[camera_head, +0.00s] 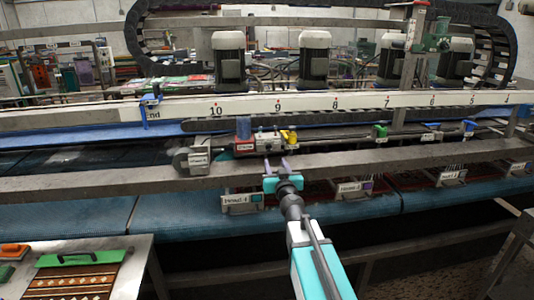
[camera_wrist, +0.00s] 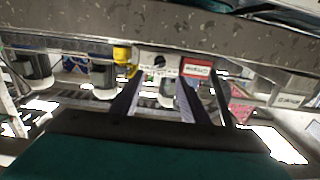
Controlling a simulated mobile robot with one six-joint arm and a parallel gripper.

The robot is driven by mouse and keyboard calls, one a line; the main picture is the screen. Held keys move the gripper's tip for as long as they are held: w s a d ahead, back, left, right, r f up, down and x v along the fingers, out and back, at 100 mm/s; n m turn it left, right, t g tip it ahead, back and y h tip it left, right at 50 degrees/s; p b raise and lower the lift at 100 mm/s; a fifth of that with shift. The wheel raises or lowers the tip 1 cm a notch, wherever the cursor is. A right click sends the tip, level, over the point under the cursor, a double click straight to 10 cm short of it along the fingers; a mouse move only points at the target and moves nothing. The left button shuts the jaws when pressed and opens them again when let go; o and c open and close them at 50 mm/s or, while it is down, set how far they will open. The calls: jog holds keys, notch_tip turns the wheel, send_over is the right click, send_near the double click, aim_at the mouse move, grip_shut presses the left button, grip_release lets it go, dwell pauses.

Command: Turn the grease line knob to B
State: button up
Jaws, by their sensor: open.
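The grease line knob appears to be the small dark knob (camera_wrist: 159,61) on a pale box in the wrist view, where the scene looks upside down. The box (camera_head: 267,141) also shows in the head view, beside a red label (camera_head: 243,147); the knob's setting is too small to read there. My gripper (camera_head: 276,163) is open and empty, in front of and just below the box, over the grey rail. In the wrist view its two dark fingers (camera_wrist: 158,84) point toward the box, with the knob between their lines. I cannot see any contact.
A yellow valve (camera_head: 290,137) sits right beside the box, and a blue-grey cylinder (camera_head: 243,127) stands to its left. A long grey rail (camera_head: 110,181) runs across in front.

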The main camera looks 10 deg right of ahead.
aim_at(269, 149)
jog(key=shift+w, duration=5.6)
jog(key=c, duration=1)
jog(key=shift+n, duration=0.8)
